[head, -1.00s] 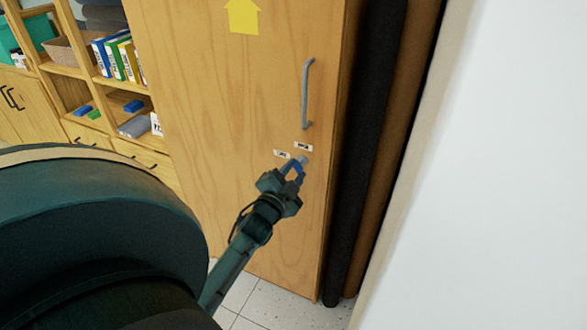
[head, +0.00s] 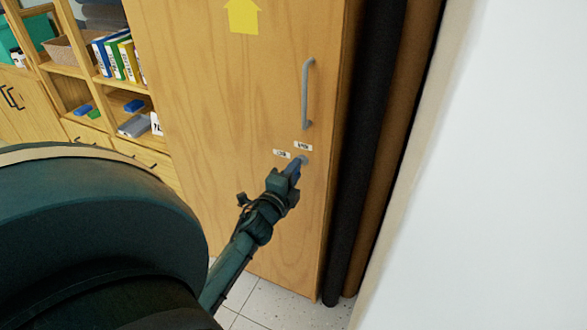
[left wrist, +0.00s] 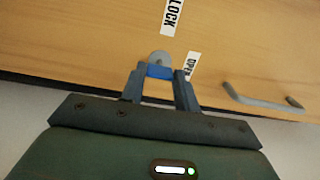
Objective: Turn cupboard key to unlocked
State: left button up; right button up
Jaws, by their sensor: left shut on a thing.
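The wooden cupboard door (head: 215,130) is closed in the head view. Its round grey lock (head: 305,159) sits below the handle, also seen in the left wrist view (left wrist: 159,57). My left gripper (head: 291,172) is at the lock, shut on the blue key (left wrist: 158,71), which shows between its two fingers in the wrist view. The LOCK label (left wrist: 172,15) and the OPEN label (left wrist: 191,66) are beside the lock; OPEN is the one nearer the handle. Which label the key points to cannot be told. My right gripper is not in view.
A grey bar handle (head: 307,93) is above the lock. Dark and brown rolls (head: 372,140) stand right of the cupboard, with a white surface (head: 480,200) beyond. Open shelves (head: 100,75) with books are at the left. Tiled floor (head: 270,300) shows below.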

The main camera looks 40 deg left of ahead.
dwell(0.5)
pick_arm(q)
jog(key=o, duration=1)
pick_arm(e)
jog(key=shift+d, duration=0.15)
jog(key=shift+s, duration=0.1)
